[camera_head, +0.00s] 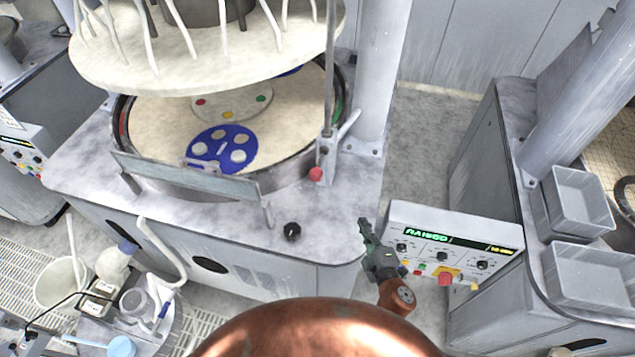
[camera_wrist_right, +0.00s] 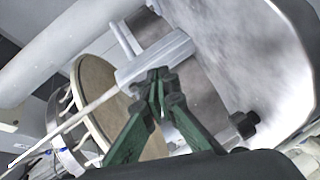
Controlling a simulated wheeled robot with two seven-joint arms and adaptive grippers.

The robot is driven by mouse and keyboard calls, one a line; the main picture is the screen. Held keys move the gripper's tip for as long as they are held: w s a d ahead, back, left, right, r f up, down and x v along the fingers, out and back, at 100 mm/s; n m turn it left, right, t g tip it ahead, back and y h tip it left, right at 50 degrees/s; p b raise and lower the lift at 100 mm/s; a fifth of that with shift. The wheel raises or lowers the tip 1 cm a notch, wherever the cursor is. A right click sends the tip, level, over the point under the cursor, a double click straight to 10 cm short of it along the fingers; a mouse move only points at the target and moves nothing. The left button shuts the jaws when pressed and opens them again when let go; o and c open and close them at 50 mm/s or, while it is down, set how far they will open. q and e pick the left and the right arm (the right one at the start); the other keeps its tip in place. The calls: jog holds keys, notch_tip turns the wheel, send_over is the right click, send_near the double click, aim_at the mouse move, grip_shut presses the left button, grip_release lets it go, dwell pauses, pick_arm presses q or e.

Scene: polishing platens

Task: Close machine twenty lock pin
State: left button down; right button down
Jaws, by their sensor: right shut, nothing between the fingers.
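The polishing machine (camera_head: 260,230) has a round platen with a slanted plate along its front. A grey bracket (camera_head: 326,160) at the platen's right edge carries a vertical rod, an angled lever (camera_head: 348,125) and a red ball knob (camera_head: 315,174). I cannot tell for certain which part is the lock pin. My right gripper (camera_head: 364,226) is shut and empty, in front of the machine's right corner, below and right of the bracket. In the right wrist view its green fingertips (camera_wrist_right: 158,76) overlap the grey bracket (camera_wrist_right: 156,58); contact cannot be judged. My left gripper is out of view.
A control panel (camera_head: 455,233) with buttons stands just right of my right gripper. A black knob (camera_head: 292,231) sits on the machine's front edge. Grey bins (camera_head: 580,200) lie on the right machine. A cart with bottles (camera_head: 125,310) stands lower left.

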jog(key=s+a+r+n+y+p, duration=0.1)
jog(key=s+a+r+n+y, duration=0.3)
jog(key=a+r+n+y, duration=0.45)
jog(key=m+h+p, duration=0.2)
jog(key=h+p, duration=0.1)
send_near(311, 179)
jog(key=s+a+x, duration=0.1)
jog(key=x, duration=0.4)
jog(key=shift+w+d+n, duration=0.15)
jog(key=shift+w+n, duration=0.1)
jog(key=shift+w, duration=0.7)
jog(key=shift+d, duration=0.1)
